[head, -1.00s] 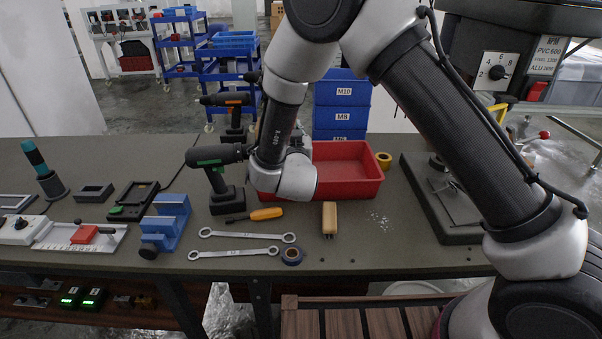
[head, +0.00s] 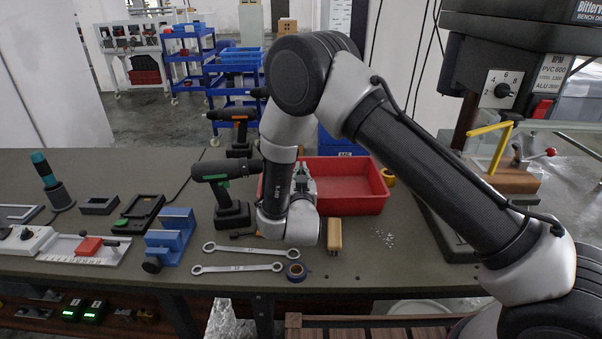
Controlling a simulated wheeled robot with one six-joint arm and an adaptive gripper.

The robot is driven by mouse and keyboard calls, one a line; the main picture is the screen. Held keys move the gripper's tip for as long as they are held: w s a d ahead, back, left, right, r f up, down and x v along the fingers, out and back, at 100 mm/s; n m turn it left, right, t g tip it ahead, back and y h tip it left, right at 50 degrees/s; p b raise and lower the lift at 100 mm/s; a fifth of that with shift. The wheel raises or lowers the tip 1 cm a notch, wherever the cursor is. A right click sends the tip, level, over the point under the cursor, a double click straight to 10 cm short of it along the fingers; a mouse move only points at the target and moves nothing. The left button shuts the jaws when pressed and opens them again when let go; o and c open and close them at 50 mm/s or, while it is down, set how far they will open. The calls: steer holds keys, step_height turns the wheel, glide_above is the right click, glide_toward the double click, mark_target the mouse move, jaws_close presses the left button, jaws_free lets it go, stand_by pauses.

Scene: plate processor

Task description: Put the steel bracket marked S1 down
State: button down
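My gripper (head: 303,180) is mostly hidden behind my wrist. A small grey part of it shows at the left end of the red bin (head: 350,204), over or in front of the bin; I cannot tell which. Its fingertips are not clear, so I cannot see whether it is open or shut. I cannot make out a steel bracket marked S1, in the gripper or on the bench (head: 365,262).
Near my wrist are a cordless drill (head: 222,195), a wooden-handled brush (head: 334,235), two spanners (head: 238,268) and a tape roll (head: 296,271). A blue vise (head: 170,240) stands left. A drill press (head: 480,70) stands right. Bare bench lies in front of the brush.

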steer(key=shift+s+d+f, duration=0.1)
steer(key=shift+s+f, duration=0.05)
steer(key=shift+f, duration=0.4)
steer(key=c, duration=1.6)
jaws_free()
steer(key=shift+f, duration=0.1)
steer(key=shift+c, duration=0.2)
steer(key=shift+r, duration=0.4)
steer(key=s, duration=1.1)
steer(key=shift+s+r, duration=0.35)
steer(key=shift+s+d, duration=0.1)
steer(key=shift+s, duration=0.05)
